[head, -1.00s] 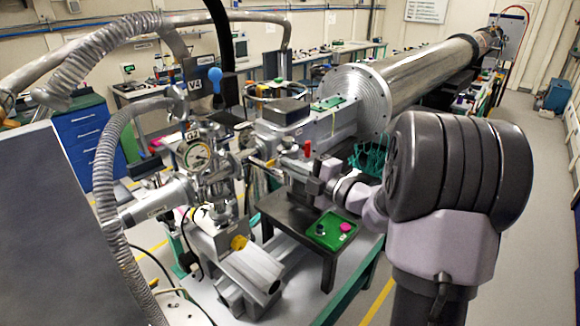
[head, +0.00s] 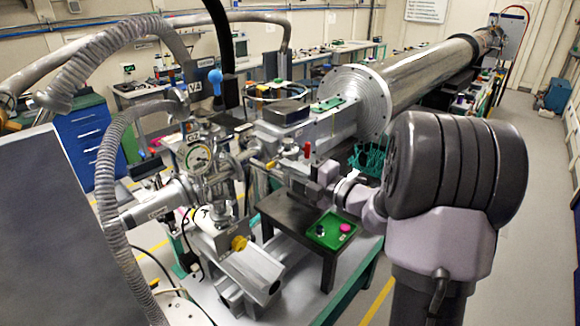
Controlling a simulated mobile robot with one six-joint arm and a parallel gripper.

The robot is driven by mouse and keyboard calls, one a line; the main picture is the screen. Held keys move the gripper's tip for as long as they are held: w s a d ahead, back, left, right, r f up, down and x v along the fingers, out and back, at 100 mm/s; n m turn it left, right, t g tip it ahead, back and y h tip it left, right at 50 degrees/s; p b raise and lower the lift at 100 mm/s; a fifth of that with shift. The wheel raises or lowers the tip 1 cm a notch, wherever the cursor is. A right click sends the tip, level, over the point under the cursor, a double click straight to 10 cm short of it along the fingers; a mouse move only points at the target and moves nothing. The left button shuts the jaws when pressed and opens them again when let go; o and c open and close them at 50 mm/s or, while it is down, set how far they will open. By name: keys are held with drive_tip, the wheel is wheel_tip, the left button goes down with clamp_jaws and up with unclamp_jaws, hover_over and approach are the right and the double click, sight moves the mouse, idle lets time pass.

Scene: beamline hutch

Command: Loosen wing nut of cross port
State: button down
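The metal vacuum cross (head: 217,184) stands left of centre, with a round dial gauge (head: 198,157) on it and several flanged ports. Its wing nut is too small to make out. My arm reaches in from the right, and its wrist points left toward the right side of the cross. The fingers are small and blend with the metal parts behind. I cannot tell whether they touch the port or are open or shut.
A green tray (head: 322,240) with a dark knob-like part and a pink piece (head: 345,228) lies on a dark stand (head: 285,215) below my wrist. A ribbed hose (head: 105,190) hangs at the left. A large steel tube (head: 420,75) runs behind to the upper right.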

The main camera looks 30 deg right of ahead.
drive_tip(key=shift+n+b, duration=3.35)
drive_tip(key=shift+n, duration=4.65)
drive_tip(key=shift+r, duration=0.1)
drive_tip(key=c, duration=2.1)
unclamp_jaws()
drive_tip(key=o, duration=0.5)
drive_tip(key=shift+c, duration=0.2)
